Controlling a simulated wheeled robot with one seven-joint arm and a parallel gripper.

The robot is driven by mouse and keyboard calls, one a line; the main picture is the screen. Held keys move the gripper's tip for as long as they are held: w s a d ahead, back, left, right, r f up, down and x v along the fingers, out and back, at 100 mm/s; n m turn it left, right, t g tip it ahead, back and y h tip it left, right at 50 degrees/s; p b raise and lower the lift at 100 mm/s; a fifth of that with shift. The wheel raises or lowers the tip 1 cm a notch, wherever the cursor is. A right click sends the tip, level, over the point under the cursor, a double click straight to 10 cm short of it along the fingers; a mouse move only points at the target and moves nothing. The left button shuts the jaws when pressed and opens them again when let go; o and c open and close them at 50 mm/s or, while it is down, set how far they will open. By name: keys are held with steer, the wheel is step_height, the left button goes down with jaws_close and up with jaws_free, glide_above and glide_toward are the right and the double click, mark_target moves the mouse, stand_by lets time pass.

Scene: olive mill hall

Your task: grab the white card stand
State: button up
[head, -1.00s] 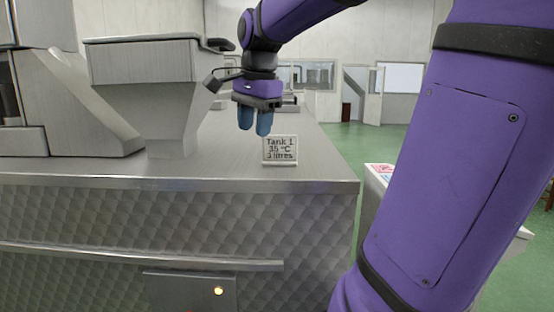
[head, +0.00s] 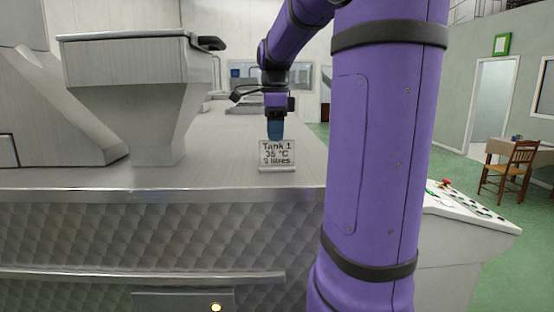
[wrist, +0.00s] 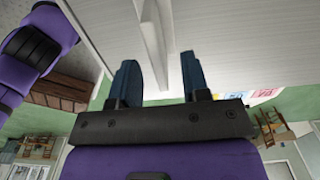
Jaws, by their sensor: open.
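The white card stand (head: 277,153) stands upright on the steel counter near its front edge, with dark print reading "Tank 1", "35 °C" and a litres line. In the wrist view the stand (wrist: 150,30) shows as a thin pale strip seen nearly edge-on. My gripper (head: 275,138) is just above the card's top edge in the head view, fingers pointing down. In the wrist view my gripper (wrist: 158,58) has its two blue fingers apart, with the strip's near end in line with the gap between them. I cannot tell whether they touch the stand.
The steel counter (head: 225,182) has a metal hopper (head: 135,85) to the left of the stand. A control panel with buttons (head: 465,207) stands to the right. A wooden chair (head: 515,168) is farther right on green floor. The counter around the stand is clear.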

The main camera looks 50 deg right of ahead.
mark_target(274, 166)
steer(key=f, duration=0.5)
steer(key=shift+a, duration=0.2)
jaws_close()
